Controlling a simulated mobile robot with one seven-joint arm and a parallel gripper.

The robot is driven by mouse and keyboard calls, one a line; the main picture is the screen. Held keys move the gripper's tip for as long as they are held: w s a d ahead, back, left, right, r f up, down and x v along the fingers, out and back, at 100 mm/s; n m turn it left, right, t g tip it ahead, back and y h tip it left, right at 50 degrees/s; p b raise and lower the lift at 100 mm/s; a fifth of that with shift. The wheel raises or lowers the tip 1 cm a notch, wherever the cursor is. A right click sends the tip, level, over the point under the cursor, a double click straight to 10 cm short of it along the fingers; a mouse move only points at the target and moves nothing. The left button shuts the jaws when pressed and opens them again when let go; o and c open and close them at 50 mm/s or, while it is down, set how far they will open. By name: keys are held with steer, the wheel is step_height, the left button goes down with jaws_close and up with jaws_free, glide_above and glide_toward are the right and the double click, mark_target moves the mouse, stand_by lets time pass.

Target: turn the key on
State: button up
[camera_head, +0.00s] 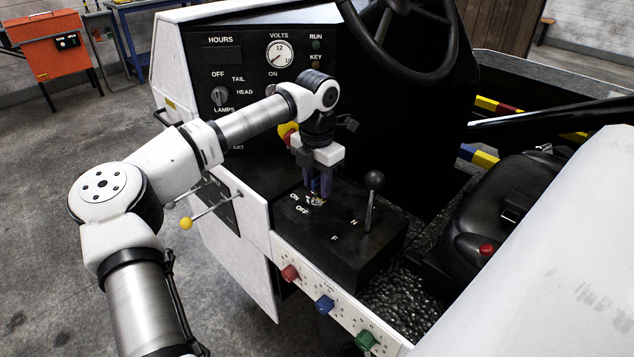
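The key switch (317,201) sits on top of the black console box (345,240), beside white ON and OFF marks. A small brassy part of the key shows at the fingertips. My gripper (318,194) points down right over the key from above, with its fingers on or around it. The fingers hide most of the key, so I cannot tell which way it is turned. The gap between the fingers is too small in this view to tell whether they are shut on the key.
A shift lever with a black ball knob (374,181) stands close right of my gripper. The steering wheel (400,30) and dash panel (238,75) are behind. Red (290,273), blue (324,305) and green (366,340) knobs line the front side. A yellow-tipped lever (187,223) sticks out left.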

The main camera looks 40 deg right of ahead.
steer(key=shift+f, duration=0.75)
jaws_close()
steer(key=shift+m, duration=0.7)
steer(key=shift+m+b, duration=0.4)
steer(key=shift+m, duration=5.1)
